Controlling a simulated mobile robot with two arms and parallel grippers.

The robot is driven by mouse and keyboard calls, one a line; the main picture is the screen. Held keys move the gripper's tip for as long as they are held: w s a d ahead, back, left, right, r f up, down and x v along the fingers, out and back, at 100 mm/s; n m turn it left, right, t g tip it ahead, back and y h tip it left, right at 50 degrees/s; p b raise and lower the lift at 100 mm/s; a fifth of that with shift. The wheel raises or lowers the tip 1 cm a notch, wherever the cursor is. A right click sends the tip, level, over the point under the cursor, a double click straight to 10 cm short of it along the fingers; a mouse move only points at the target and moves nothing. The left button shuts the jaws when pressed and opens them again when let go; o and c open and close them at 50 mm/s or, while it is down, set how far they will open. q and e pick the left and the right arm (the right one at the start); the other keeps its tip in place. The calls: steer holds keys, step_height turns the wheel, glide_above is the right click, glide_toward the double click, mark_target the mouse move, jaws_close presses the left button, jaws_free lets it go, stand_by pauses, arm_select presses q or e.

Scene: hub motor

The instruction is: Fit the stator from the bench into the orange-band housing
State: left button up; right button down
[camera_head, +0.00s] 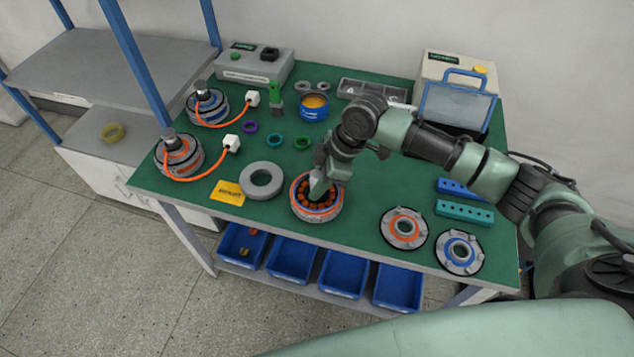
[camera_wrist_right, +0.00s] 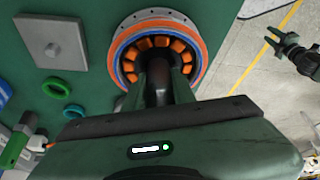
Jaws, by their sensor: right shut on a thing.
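The orange-band housing (camera_head: 316,215) stands near the front edge of the green bench, with an orange rim. It also shows in the right wrist view (camera_wrist_right: 204,50). The stator (camera_wrist_right: 160,43), a ring of copper-coloured windings with a blue edge, lies inside the orange rim. I cannot tell whether it is fully down. My right gripper (camera_head: 318,192) points down into its middle and is shut on it; the fingers (camera_wrist_right: 160,85) hide part of the centre. My left gripper (camera_wrist_right: 292,52) is outside the head view; in the wrist view it hangs over the floor, fingers apart.
A grey ring (camera_head: 262,180) and a yellow card (camera_head: 228,192) lie left of the housing. Orange (camera_head: 404,243) and blue (camera_head: 459,267) covers lie to the right. Cabled motors (camera_head: 180,157) stand at the left. A square grey plate (camera_wrist_right: 40,48) lies behind the housing.

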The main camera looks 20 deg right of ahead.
steer(key=c, duration=1.1)
jaws_free()
steer(key=shift+c, duration=0.2)
steer(key=shift+o, duration=0.3)
